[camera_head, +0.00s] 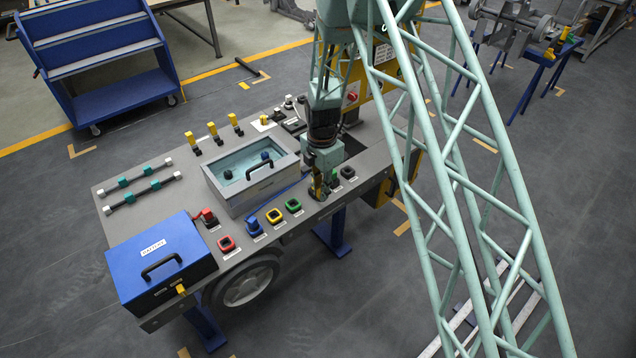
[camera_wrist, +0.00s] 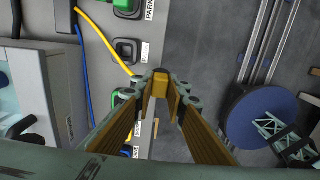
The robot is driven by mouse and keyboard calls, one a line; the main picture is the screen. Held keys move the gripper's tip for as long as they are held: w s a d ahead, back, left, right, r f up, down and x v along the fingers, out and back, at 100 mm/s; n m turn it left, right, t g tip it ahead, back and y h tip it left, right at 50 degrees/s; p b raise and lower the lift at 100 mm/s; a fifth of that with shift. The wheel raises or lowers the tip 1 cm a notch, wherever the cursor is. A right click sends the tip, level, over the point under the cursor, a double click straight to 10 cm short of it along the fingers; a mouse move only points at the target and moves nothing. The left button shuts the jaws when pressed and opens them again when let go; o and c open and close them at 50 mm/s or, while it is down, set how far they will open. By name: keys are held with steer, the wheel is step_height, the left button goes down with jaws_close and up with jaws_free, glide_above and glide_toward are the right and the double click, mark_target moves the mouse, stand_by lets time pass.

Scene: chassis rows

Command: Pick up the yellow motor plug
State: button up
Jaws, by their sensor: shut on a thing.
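My gripper (camera_wrist: 160,86) is shut on the yellow motor plug (camera_wrist: 160,80), whose yellow body shows between the fingertips in the wrist view. A yellow cable (camera_wrist: 106,40) runs from the upper left towards the fingertips. In the head view my gripper (camera_head: 318,190) points down over the front right edge of the grey bench; the plug cannot be made out there. I cannot tell whether the plug touches anything below. A yellow-rimmed socket (camera_head: 274,216) with a dark centre lies left of the gripper on the bench.
A green-rimmed socket (camera_head: 293,205), a blue plug (camera_head: 253,225) and a red-rimmed socket (camera_head: 226,243) line the bench front. A black socket (camera_wrist: 127,50) is close to the fingers.

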steer(key=s+d, duration=0.2)
steer(key=s, duration=0.5)
steer(key=shift+s+r, duration=0.35)
steer(key=shift+w, duration=0.1)
stand_by(0.4)
